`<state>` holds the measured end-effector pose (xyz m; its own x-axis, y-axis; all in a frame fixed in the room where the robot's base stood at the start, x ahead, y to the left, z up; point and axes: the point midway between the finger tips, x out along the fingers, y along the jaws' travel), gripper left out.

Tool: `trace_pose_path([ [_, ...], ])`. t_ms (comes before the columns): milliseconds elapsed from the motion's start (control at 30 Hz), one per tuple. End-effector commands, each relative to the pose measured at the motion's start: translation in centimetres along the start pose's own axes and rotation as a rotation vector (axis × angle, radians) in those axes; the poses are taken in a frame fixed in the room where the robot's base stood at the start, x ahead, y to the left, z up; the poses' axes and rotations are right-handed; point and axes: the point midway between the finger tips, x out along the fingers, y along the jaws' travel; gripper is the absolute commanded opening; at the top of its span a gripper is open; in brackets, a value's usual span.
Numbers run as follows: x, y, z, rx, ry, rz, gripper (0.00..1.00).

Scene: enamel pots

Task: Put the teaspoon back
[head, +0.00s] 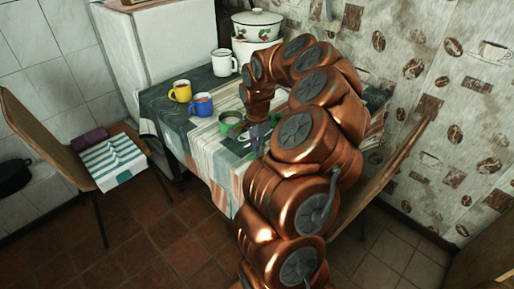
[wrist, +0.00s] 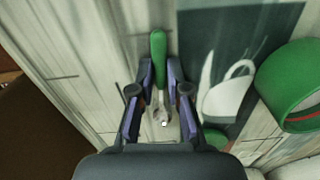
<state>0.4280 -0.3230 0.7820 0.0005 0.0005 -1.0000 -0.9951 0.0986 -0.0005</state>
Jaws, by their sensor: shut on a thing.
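The teaspoon has a green handle (wrist: 158,52) and a shiny metal end that points back toward my palm in the wrist view. My gripper (wrist: 160,75) is shut on the teaspoon, with a finger on each side of it. Whether the teaspoon touches the tablecloth or hangs just above it I cannot tell. In the head view my gripper (head: 257,138) is low over the front part of the table, beside the green mug (head: 229,119); the teaspoon is not clear there. The green mug (wrist: 288,88) also shows at the right of the wrist view.
A blue mug (head: 201,105), a yellow mug (head: 180,91) and a white mug (head: 223,63) stand further left and back on the cloth-covered table (head: 158,105). White pots (head: 257,24) are at the back. A chair (head: 62,150) with a striped cloth stands left.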

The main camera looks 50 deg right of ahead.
Motion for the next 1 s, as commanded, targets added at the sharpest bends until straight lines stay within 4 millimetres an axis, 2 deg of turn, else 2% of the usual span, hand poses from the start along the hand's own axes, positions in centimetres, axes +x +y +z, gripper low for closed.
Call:
trace_pose_path([
  [267, 0.20, 0.02, 0.00, 0.000, 0.000, 0.000, 0.00],
  [300, 0.06, 0.01, 0.01, 0.000, 0.000, 0.000, 0.20],
  [500, 0.04, 0.02, 0.02, 0.000, 0.000, 0.000, 0.41],
  [1000, -0.07, 0.04, 0.11, -0.002, -0.003, 0.002, 0.41],
])
